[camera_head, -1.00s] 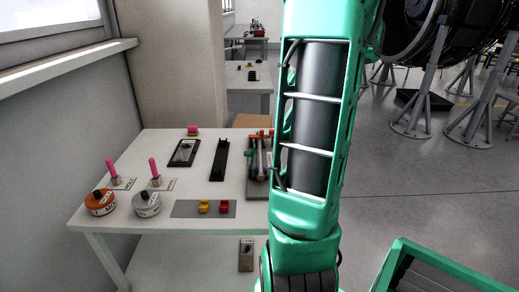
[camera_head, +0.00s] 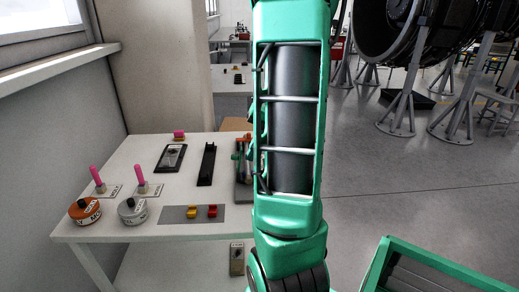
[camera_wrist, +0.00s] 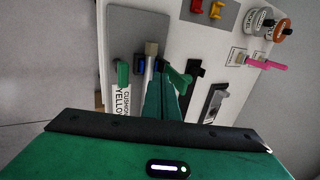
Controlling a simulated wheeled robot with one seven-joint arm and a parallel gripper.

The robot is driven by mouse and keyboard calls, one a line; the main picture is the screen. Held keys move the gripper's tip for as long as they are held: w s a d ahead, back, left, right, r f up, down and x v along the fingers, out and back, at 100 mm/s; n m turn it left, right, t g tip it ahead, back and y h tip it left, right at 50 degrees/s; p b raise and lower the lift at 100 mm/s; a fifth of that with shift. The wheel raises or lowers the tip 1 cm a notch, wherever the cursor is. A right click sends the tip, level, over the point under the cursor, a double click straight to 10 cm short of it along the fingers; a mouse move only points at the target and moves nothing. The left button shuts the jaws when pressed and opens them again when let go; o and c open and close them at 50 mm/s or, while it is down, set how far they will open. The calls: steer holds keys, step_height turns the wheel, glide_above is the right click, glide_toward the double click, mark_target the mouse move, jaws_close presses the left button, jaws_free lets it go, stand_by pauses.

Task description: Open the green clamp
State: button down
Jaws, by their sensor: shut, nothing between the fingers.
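A clamp with a green handle (camera_head: 236,156) stands at the right edge of the white table, partly hidden behind my arm in the head view. In the wrist view a bright green handle (camera_wrist: 181,79) juts out beside my fingers, close to them; I cannot tell whether they touch. A separate green block (camera_wrist: 123,74) stands to the left, next to a small blue part (camera_wrist: 139,65). My gripper (camera_wrist: 162,72) is shut and empty among these parts. The head view hides my gripper behind my arm, and the clamp's lower parts are covered in the wrist view.
An orange-red handle (camera_head: 244,140) is near the green one. A black strip holder (camera_head: 207,164) lies to the left. A grey mat (camera_head: 175,215) carries yellow and red pieces. Two cans (camera_head: 84,211) and pink-topped pegs (camera_head: 97,175) stand at the left.

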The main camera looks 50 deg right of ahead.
steer(key=shift+w+a+r, duration=0.15)
steer(key=shift+w+a, duration=0.2)
steer(key=shift+w, duration=0.05)
steer(key=shift+w+a+r, duration=0.25)
steer(key=shift+w+a, duration=0.25)
steer(key=shift+w, duration=0.1)
steer(key=shift+w+a+r, duration=0.25)
steer(key=shift+w+a, duration=0.2)
steer(key=shift+w, duration=0.1)
steer(key=w+v, duration=0.1)
steer(key=v, duration=1)
steer(key=shift+s+a+r, duration=0.2)
steer(key=shift+r, duration=0.35)
steer(key=shift+a, duration=0.1)
